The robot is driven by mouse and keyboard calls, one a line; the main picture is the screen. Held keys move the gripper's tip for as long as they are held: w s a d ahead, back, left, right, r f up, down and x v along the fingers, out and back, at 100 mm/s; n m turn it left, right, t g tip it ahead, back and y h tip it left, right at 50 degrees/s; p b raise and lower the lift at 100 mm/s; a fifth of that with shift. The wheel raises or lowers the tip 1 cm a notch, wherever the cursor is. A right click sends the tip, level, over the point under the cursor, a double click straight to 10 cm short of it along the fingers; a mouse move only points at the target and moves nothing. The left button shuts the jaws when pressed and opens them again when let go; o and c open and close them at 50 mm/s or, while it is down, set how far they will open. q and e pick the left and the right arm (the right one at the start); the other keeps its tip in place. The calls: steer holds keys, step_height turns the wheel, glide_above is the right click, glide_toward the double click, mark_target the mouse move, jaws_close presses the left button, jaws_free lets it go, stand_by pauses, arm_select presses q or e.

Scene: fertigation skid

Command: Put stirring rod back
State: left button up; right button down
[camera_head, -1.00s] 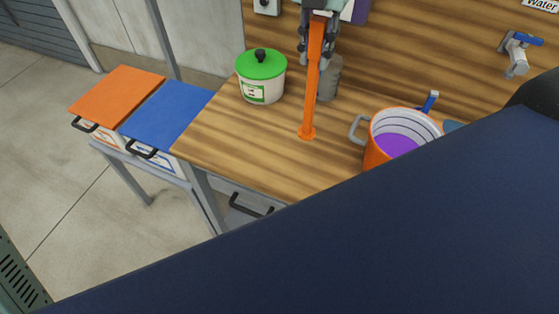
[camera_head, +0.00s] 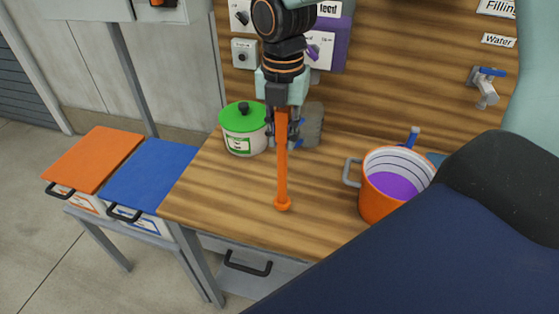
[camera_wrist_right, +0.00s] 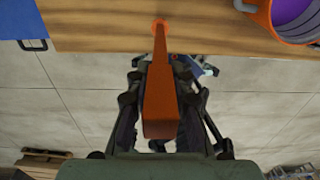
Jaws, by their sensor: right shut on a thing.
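The orange stirring rod (camera_head: 282,165) hangs upright from my right gripper (camera_head: 282,125) in the head view, its rounded knob end low over the wooden worktop. My right gripper is shut on the rod near its upper end. In the right wrist view, the rod (camera_wrist_right: 162,90) lies between the fingers of the right gripper (camera_wrist_right: 160,75) and points away toward the worktop. I cannot tell whether the knob touches the worktop. An orange pot (camera_head: 375,202) with purple liquid and a grey handle stands right of the rod. My left gripper is not in view.
A white tub with a green lid (camera_head: 243,120) stands left of my right gripper. A grey object (camera_head: 312,128) is partly hidden behind the gripper. Orange (camera_head: 93,158) and blue (camera_head: 152,175) lidded boxes sit left of the worktop (camera_head: 215,195). A blue-handled tap (camera_head: 487,85) is on the wall.

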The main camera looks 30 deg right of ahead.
mark_target(283, 152)
steer(key=shift+w+d+f, duration=0.1)
steer(key=shift+d+f, duration=0.05)
steer(key=shift+f, duration=0.25)
steer(key=shift+w+d+f, duration=0.1)
steer(key=shift+d+f, duration=0.05)
steer(key=shift+f, duration=0.25)
step_height(283, 152, down, 3)
steer(key=shift+a+f, duration=0.1)
steer(key=shift+f, duration=0.1)
steer(key=c, duration=1.6)
jaws_free()
steer(key=shift+f, duration=0.1)
steer(key=o, duration=0.4)
steer(key=shift+s+a, duration=0.15)
